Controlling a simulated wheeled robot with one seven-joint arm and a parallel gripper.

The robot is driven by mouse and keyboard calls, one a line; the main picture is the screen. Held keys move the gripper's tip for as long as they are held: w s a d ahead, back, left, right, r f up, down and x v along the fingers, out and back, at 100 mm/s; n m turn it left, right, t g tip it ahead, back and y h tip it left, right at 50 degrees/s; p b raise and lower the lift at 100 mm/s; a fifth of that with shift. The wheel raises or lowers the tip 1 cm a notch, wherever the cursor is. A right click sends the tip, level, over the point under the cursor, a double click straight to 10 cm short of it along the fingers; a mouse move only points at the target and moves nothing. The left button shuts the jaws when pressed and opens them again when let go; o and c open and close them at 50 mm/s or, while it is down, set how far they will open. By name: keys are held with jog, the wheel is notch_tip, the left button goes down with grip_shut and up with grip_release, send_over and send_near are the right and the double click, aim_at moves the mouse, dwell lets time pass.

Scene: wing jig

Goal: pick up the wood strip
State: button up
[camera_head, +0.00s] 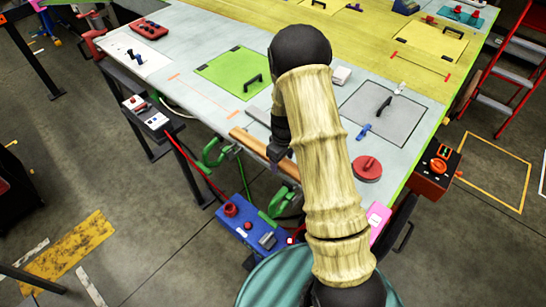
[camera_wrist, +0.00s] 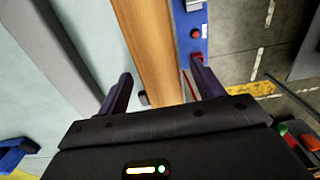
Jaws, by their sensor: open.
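The wood strip (camera_head: 262,151) is a long brown bar along the near edge of the pale table, partly hidden by my arm in the head view. In the wrist view the wood strip (camera_wrist: 155,50) runs from the top down between the two dark fingers of my gripper (camera_wrist: 160,85). The fingers stand apart, one on each side of the strip. A gap shows between the strip and each finger. In the head view my gripper (camera_head: 276,152) is over the strip, its fingers mostly hidden.
The pale table (camera_head: 195,45) carries a green panel (camera_head: 228,70), a grey panel (camera_head: 370,118) and a red round knob (camera_head: 367,168). Green clamps (camera_head: 213,150) grip its near edge. A blue box (camera_head: 250,225) with red buttons stands below the edge. A red ladder (camera_head: 510,75) stands at the right.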

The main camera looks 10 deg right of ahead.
aim_at(282, 162)
jog(key=c, duration=1.2)
jog(key=shift+r, duration=0.2)
notch_tip(282, 162, up, 10)
jog(key=b, duration=0.4)
jog(key=shift+f, duration=0.15)
